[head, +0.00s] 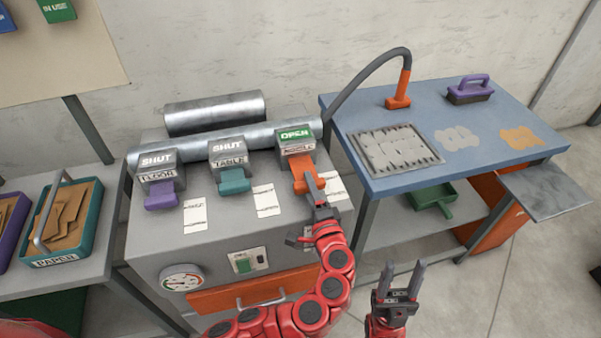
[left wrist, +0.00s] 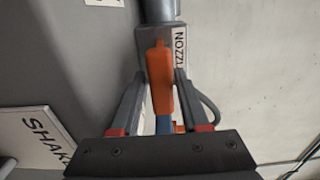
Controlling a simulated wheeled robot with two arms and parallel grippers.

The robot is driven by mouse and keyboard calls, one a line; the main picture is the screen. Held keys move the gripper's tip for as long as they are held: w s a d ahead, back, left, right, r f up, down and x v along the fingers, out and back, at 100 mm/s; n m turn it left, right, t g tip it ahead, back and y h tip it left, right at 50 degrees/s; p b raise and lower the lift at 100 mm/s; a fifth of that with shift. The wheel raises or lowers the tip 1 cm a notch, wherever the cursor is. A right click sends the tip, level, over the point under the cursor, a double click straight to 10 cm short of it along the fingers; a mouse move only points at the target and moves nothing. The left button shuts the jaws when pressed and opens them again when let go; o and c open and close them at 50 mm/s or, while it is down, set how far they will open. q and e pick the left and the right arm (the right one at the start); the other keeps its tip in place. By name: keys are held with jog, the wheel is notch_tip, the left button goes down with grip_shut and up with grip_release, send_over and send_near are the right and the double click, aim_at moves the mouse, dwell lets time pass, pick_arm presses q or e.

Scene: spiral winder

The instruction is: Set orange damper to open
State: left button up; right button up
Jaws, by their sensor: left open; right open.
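The orange damper handle (head: 306,176) sticks out from the rightmost box on the grey machine. That box shows a green OPEN sign (head: 296,134) above a NOZZLE label. My left gripper (head: 318,205) is at the handle's near end. In the left wrist view the orange handle (left wrist: 160,80) lies between the two spread fingers, with a gap visible beside it; the fingers are not closed on it. My right gripper (head: 398,283) is open and empty, in front of the blue table and apart from everything.
A purple damper handle (head: 161,195) and a teal one (head: 234,181) sit to the left, both under SHUT signs. A blue table (head: 380,180) with a grate and an orange-ended hose (head: 398,95) stands right. An orange drawer (head: 255,290) and a gauge (head: 182,280) are below.

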pick_arm(q)
jog(key=shift+w, duration=0.2)
jog(key=shift+s, duration=0.1)
grip_shut()
dwell(1.3)
